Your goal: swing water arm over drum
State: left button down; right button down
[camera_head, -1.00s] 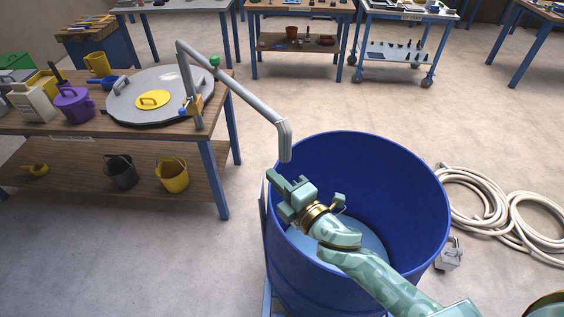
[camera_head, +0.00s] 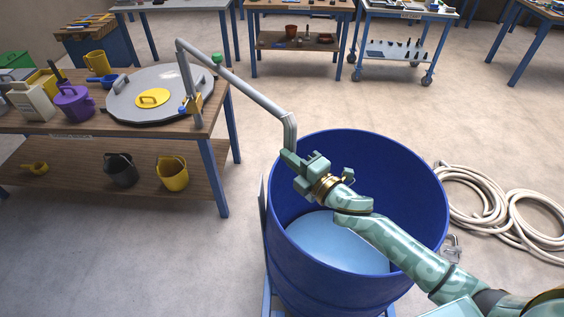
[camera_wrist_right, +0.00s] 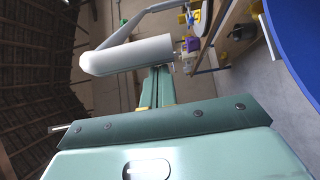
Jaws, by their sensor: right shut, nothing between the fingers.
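The grey water arm (camera_head: 252,90) rises from a post on the left workbench and reaches right. Its bent-down spout (camera_head: 290,130) appears at the far left rim of the blue drum (camera_head: 360,146). Light blue liquid shows inside the drum. My right gripper (camera_head: 289,160) is shut and empty, its fingertips at the spout's lower end, seemingly against its side. In the right wrist view the spout (camera_wrist_right: 125,56) crosses just beyond my shut fingers (camera_wrist_right: 157,86); contact is hard to confirm. My left gripper is not in view.
The workbench (camera_head: 60,128) carries a grey round lid (camera_head: 180,82), a purple jug (camera_head: 75,104) and other vessels. A coiled white hose (camera_head: 490,205) lies on the floor right of the drum. Open floor lies between bench and drum.

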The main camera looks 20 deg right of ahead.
jog(key=w+d+y+b, duration=0.1)
jog(key=w+d, duration=0.5)
jog(key=d, duration=0.6)
jog(key=shift+d+n+g+b, duration=0.2)
jog(key=shift+n+g+b, duration=0.15)
jog(key=shift+b, duration=0.45)
jog(key=shift+r, duration=0.1)
